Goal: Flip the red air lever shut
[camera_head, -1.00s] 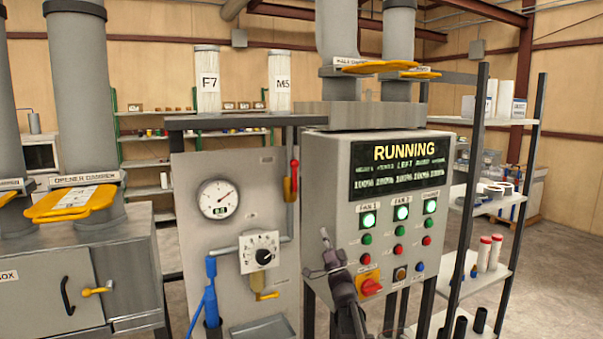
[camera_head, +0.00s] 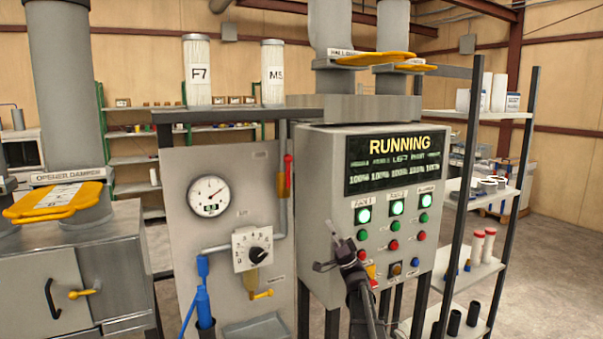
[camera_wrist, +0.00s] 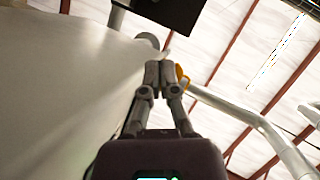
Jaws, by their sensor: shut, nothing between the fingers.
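The red air lever (camera_head: 288,167) stands upright on the grey vertical pipe at the right edge of the gauge panel (camera_head: 235,222). Its yellow-orange valve body (camera_head: 283,186) is just below the red handle. My gripper (camera_head: 334,236) is shut and empty, in front of the control box, to the right of and lower than the lever in the picture. It is apart from the lever. In the wrist view my shut fingers (camera_wrist: 159,72) point up beside a pale surface, with a small orange part (camera_wrist: 181,76) just right of them. I cannot tell what that part is.
The control box (camera_head: 322,180) with lit buttons and a RUNNING display (camera_head: 398,165) stands right of the lever. A round gauge (camera_head: 208,196), a dial (camera_head: 252,247) and a blue nozzle (camera_head: 202,300) are on the left panel. A shelf rack (camera_head: 480,195) stands at right.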

